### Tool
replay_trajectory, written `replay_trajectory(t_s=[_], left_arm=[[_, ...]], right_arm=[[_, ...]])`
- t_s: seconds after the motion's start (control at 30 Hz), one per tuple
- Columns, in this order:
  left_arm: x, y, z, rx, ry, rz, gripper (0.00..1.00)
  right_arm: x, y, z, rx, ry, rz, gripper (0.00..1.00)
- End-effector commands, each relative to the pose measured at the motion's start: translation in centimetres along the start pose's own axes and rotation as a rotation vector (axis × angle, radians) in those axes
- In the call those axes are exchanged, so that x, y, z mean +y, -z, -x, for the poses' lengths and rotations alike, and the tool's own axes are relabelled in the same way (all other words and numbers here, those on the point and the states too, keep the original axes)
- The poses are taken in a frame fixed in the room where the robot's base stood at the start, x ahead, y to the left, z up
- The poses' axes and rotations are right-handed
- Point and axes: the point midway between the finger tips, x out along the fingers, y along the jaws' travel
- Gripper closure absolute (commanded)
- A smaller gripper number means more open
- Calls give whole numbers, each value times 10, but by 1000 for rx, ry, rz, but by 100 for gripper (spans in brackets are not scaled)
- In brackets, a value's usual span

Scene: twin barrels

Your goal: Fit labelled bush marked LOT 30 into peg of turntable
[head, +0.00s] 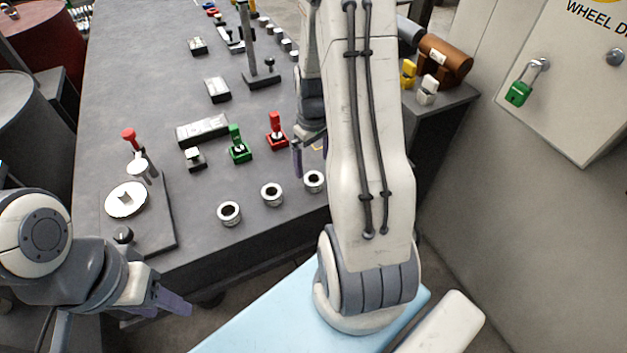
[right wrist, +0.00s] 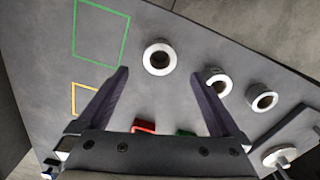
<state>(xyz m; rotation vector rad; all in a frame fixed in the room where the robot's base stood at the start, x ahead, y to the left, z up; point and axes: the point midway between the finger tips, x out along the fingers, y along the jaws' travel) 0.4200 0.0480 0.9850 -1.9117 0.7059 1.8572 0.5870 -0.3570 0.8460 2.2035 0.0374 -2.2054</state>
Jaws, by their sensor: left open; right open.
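Three pale ring-shaped bushes stand in a row near the table's front edge: the left one (head: 229,222), the middle one (head: 272,203) and the right one (head: 314,190). I cannot read a lot number on any of them. The turntable (head: 115,207) is a white disc with a short peg, on a dark plate at the table's left. My right gripper (head: 309,160) is open above the table by the right bush. In the right wrist view that bush (right wrist: 147,58) shows just beyond and between the open fingertips (right wrist: 160,73). My left gripper (head: 168,302) is open and empty, off the table's front edge.
Green (head: 238,150) and red (head: 276,135) switches stand behind the bushes. A metal post (head: 250,45) rises further back. Green (right wrist: 100,30) and yellow outlines mark the tabletop.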

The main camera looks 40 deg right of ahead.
Motion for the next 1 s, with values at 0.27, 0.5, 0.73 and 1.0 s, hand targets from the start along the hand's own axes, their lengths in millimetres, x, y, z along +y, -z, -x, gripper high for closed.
replay_trajectory(t_s=[0.27, 0.5, 0.73, 1.0], left_arm=[[0, 0, 1, 0, 0, 0, 50], [0, 0, 0, 0, 0, 0, 50], [0, 0, 0, 0, 0, 0, 50], [0, 0, 0, 0, 0, 0, 50]], right_arm=[[0, -2, -28, -4, 3, 0, 0], [0, -2, -57, -1, 1, 0, 0], [0, -2, -58, 1, -1, 0, 0], [0, -2, -58, 1, 0, 0, 96]])
